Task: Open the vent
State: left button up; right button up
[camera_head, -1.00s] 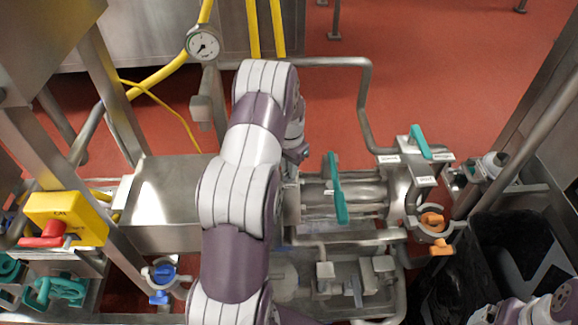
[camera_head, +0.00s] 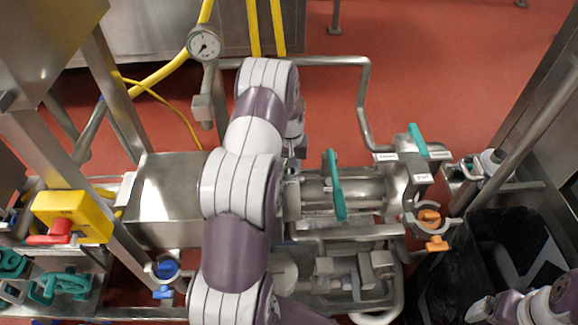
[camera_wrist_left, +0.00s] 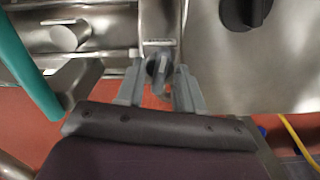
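A small grey knob (camera_wrist_left: 158,69) sits on the steel machine below a small label plate (camera_wrist_left: 159,42) in the left wrist view. I take it for the vent handle, but the label is too small to read. My left gripper (camera_wrist_left: 160,78) has its two grey fingers apart, one on each side of the knob. A narrow gap seems to show beside the knob, and I cannot tell if a finger touches it. In the head view my left arm hides most of the gripper and the knob.
A long teal handle (camera_head: 334,186) stands close right of my left arm. Another teal handle (camera_head: 418,140) and orange clamps (camera_head: 434,243) lie farther right. A yellow box with a red switch (camera_head: 75,216) is at left. A black knob (camera_wrist_left: 245,10) is near the gripper.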

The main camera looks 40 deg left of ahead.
pick_arm(q)
jog(key=shift+o, duration=0.5)
jog(key=shift+r, duration=0.15)
notch_tip(320, 180, up, 5)
jog(key=p, duration=0.4)
jog(key=shift+w, duration=0.1)
notch_tip(320, 180, up, 12)
jog(key=shift+r+b, duration=0.25)
jog(key=shift+b, duration=0.05)
